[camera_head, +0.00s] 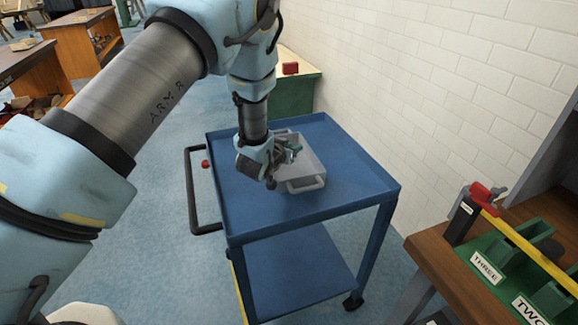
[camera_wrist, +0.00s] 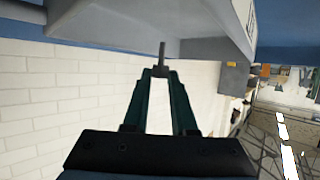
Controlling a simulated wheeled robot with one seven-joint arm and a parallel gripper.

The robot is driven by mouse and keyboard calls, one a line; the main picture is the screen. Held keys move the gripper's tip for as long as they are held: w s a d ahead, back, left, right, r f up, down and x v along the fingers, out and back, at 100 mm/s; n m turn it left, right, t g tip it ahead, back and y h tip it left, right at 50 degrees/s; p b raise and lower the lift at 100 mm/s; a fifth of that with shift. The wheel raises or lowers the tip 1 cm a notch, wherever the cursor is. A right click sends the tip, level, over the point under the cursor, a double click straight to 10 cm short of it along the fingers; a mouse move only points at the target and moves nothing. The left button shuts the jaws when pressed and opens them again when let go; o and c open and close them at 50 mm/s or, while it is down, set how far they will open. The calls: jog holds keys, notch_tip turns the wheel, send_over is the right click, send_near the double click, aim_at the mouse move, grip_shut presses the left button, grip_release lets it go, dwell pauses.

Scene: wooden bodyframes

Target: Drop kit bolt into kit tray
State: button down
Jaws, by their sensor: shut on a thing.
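The kit tray (camera_head: 316,160) is a light grey open box with a front handle, standing on the blue cart's top. Its grey wall fills the top of the wrist view (camera_wrist: 110,20). My gripper (camera_head: 290,153) is over the tray's left part in the head view and hides some of it. In the wrist view my gripper's two dark green fingers (camera_wrist: 160,74) converge and are shut on the kit bolt (camera_wrist: 162,52), a small dark bolt whose thin shank sticks out past the fingertips, close to the tray wall. The bolt cannot be made out in the head view.
The blue cart (camera_head: 350,188) has a raised rim and a black handle (camera_head: 191,190) on its left. A white brick wall (camera_head: 400,90) stands behind it. A wooden bench with a green fixture (camera_head: 510,262) is at right. The cart top's front is clear.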

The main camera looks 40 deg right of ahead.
jog(key=shift+f, duration=0.7)
jog(key=c, duration=0.6)
grip_release()
jog(key=shift+c, duration=0.2)
jog(key=b+v, duration=0.3)
jog(key=v, duration=0.8)
